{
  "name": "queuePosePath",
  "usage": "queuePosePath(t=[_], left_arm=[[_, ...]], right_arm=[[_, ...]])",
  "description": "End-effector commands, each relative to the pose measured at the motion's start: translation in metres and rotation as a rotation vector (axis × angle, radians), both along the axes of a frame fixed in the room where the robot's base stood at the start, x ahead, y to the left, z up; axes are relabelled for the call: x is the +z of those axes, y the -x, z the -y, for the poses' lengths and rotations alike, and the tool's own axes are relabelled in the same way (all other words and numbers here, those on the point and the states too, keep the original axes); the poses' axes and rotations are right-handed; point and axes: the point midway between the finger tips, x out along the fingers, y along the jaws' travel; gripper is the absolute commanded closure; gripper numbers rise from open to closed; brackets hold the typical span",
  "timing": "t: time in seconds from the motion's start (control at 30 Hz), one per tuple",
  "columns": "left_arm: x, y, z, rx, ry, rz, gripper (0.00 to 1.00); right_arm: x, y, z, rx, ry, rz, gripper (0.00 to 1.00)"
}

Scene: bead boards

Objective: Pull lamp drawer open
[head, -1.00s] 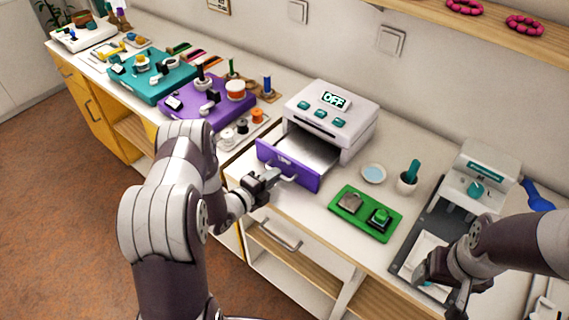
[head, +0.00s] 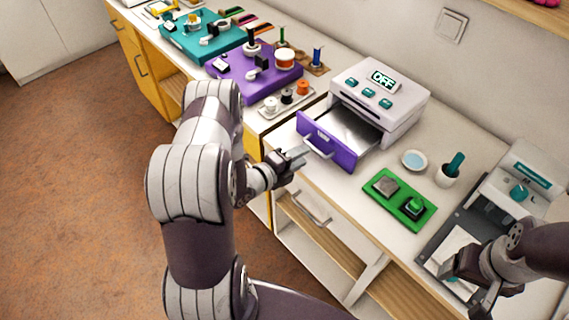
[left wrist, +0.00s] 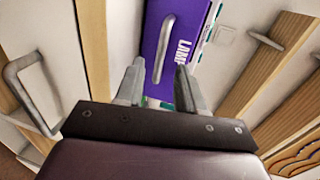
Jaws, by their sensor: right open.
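The lamp drawer (head: 335,150) has a purple front and a pale handle (head: 318,147), and it stands pulled out of the white machine (head: 385,95) whose display reads OFF. Its inside looks empty where I can see it. My left gripper (head: 300,155) is just in front of the handle. In the left wrist view its fingers (left wrist: 160,75) are apart, with the purple front (left wrist: 190,25) and the handle (left wrist: 165,45) ahead between them. I cannot tell whether they touch the handle. My right gripper (head: 470,282) is over the dark-framed device at the right, partly hidden by its own arm.
Cabinet handles (head: 308,212) project below the counter.

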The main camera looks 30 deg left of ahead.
Motion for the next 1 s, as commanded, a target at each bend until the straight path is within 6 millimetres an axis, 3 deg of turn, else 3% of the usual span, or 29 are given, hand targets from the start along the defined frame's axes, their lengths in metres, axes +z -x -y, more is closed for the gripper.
queuePosePath(t=[0.2,0.4,1.0], left_arm=[[0.011,0.053,-0.021,0.007,0.001,0.001,0.62],[0.018,0.078,-0.029,0.003,0.000,0.001,0.62],[0.016,0.081,-0.029,0.010,0.045,-0.029,0.62]], right_arm=[[-0.005,0.000,0.000,0.000,0.000,0.000,0.22],[-0.007,0.000,0.000,0.000,0.000,0.000,0.22],[-0.007,0.000,0.000,0.000,0.000,0.000,0.22]])
